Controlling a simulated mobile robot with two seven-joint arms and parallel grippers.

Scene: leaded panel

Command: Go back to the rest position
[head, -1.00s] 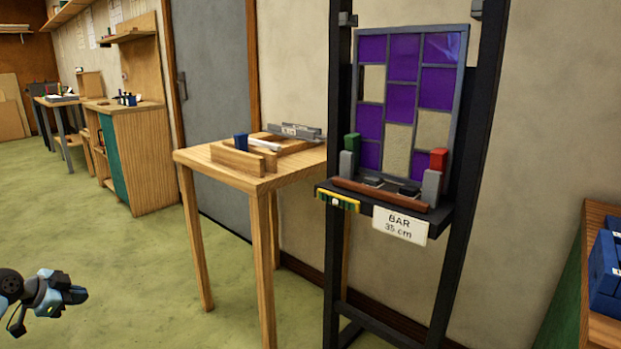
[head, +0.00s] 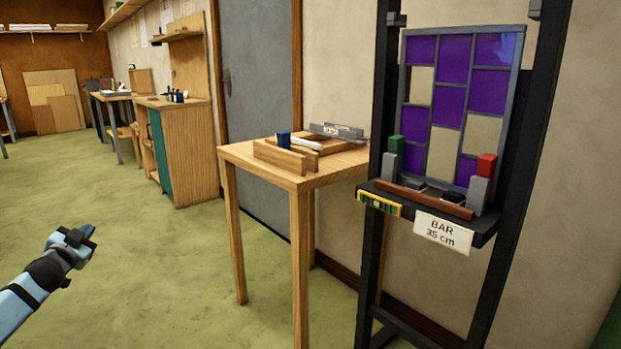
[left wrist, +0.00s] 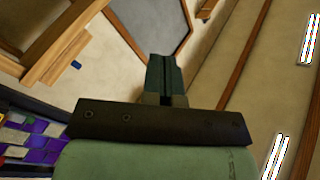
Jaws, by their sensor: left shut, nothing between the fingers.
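My left gripper (head: 82,235) is in the lower left of the head view, over the open green floor. Its fingers are together and hold nothing. In the left wrist view the closed fingers (left wrist: 165,78) show at the middle. My right gripper is not in view. The leaded panel (head: 456,105), with purple and clear panes, stands on the black easel (head: 378,230) at the right. My left gripper is well apart from the panel and from the small table.
A small wooden table (head: 305,178) with wooden strips and a blue item (head: 284,138) stands left of the easel. A wooden cabinet (head: 187,150) stands farther back by a grey door (head: 262,110). The green floor (head: 150,270) at the left is clear.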

